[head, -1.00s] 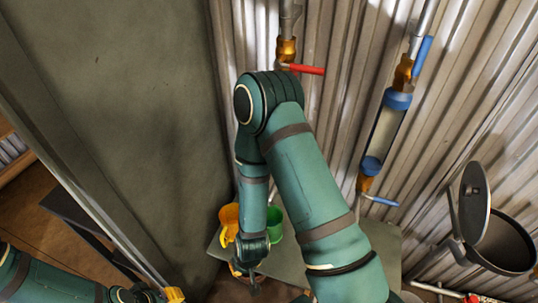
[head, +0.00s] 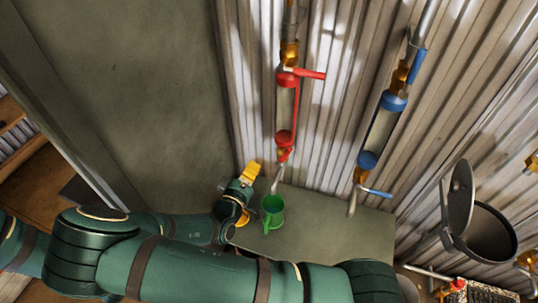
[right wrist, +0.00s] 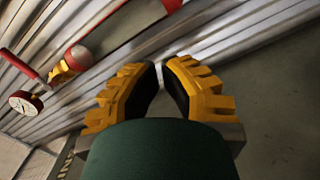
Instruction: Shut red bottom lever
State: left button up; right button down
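The red riser's glass tube (head: 284,108) hangs on the corrugated wall. Its top red lever (head: 308,74) sticks out sideways to the right. At its lower end is a red part (head: 283,153) above a grey spout (head: 275,184); I cannot clearly make out the bottom lever's angle. My right gripper (head: 251,172) is left of this spout, apart from it in the picture. Its yellow fingers (right wrist: 160,72) are close together with nothing seen between them. The right wrist view shows a red lever (right wrist: 22,64) beside a red cap (right wrist: 77,56), left of the fingers. My left gripper is out of view.
A blue riser (head: 381,130) with a lower blue lever (head: 376,192) is to the right.

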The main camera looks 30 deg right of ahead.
aim_at(285, 155)
jog(key=w+d, duration=0.1)
jog(key=d, duration=0.2)
jog(key=w+d+f, duration=0.1)
jog(key=w+d, duration=0.1)
jog(key=d, duration=0.1)
jog(key=w+d, duration=0.1)
jog(key=d, duration=0.2)
jog(key=shift+w+d+f, duration=0.15)
jog(key=shift+d+f, duration=0.05)
jog(key=shift+d, duration=0.2)
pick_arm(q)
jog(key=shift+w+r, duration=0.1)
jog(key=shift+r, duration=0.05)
pick_arm(e)
jog(key=shift+s+d+f, duration=0.25)
jog(key=shift+s+d, duration=0.05)
jog(key=shift+d, duration=0.15)
jog(key=shift+s+d+m, duration=0.2)
jog(key=shift+s+m, duration=0.1)
jog(key=shift+m, duration=0.1)
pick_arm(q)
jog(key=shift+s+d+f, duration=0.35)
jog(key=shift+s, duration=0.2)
